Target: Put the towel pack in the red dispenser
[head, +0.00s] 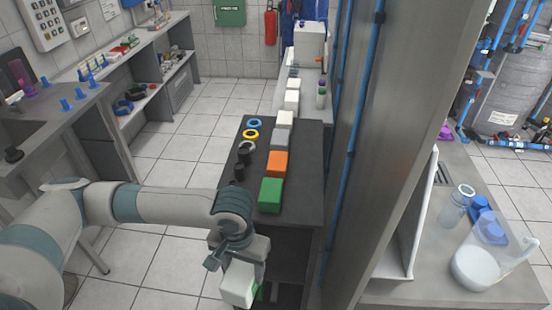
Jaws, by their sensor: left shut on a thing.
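My left gripper (247,262) reaches in from the left and points down in front of the dark bench. It is shut on a pale, block-shaped pack (237,288), probably the towel pack, near the bottom edge of the head view. A little green shows just to the right of the pack. The fingertips are mostly hidden by the wrist and the pack. I cannot make out the red dispenser in this view. My right gripper is not in view.
The dark bench (306,190) holds a green block (271,196), an orange block (278,164), grey and white blocks, and several rings. A tall grey panel (400,110) stands right of it. A counter with a clear jug (485,262) lies beyond. Tiled floor (175,170) is open at left.

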